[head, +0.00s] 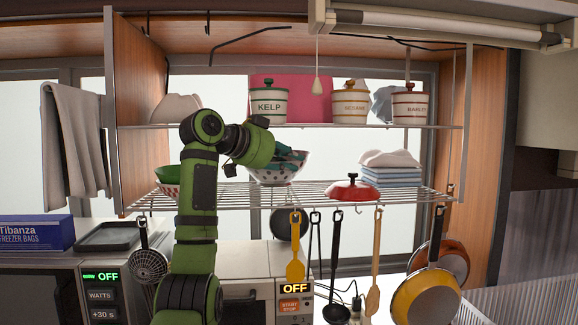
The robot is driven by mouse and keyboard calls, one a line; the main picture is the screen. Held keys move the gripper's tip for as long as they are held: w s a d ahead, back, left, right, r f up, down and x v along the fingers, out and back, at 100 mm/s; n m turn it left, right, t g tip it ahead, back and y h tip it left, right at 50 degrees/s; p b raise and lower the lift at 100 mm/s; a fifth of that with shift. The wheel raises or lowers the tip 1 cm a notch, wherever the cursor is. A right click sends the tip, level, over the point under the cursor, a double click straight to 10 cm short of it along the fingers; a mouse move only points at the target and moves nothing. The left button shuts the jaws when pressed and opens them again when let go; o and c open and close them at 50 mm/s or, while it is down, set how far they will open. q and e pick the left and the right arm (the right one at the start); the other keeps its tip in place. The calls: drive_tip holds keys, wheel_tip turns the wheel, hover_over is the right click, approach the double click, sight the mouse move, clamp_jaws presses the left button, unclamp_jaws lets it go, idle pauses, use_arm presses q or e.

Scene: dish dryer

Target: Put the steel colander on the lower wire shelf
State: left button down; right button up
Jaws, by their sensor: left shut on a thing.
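The steel colander (275,176), a pale bowl with dark dots like holes, is upright at the lower wire shelf (325,199), left of the middle. My left arm reaches up from below in front of the shelf. My left gripper (287,157) is at the colander's rim and is shut on it; the wrist hides part of the rim and the fingertips. The colander's base is at the level of the shelf wires; I cannot tell whether it rests on them. My right gripper is not in view.
A red lid (352,190) and a blue-white stack (390,175) stand right of the colander. Green and red bowls (167,188) stand left. Canisters (268,104) line the upper shelf (330,126). Utensils and pans (427,295) hang below the lower shelf.

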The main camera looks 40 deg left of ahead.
use_arm(q)
drive_tip(key=shift+w+a+f, duration=0.1)
drive_tip(key=shift+w+a, duration=0.15)
drive_tip(key=shift+a, duration=0.1)
wheel_tip(320, 180, down, 3)
drive_tip(key=shift+a+f+p, duration=0.1)
drive_tip(key=shift+f+p, duration=0.05)
drive_tip(key=shift+p, duration=0.2)
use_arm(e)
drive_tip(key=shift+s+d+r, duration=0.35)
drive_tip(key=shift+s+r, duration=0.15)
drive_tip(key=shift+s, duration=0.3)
use_arm(q)
drive_tip(key=shift+f, duration=0.1)
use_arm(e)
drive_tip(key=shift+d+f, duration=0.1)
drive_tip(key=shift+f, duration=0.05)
use_arm(q)
drive_tip(key=c, duration=1.2)
unclamp_jaws()
drive_tip(key=shift+s, duration=0.1)
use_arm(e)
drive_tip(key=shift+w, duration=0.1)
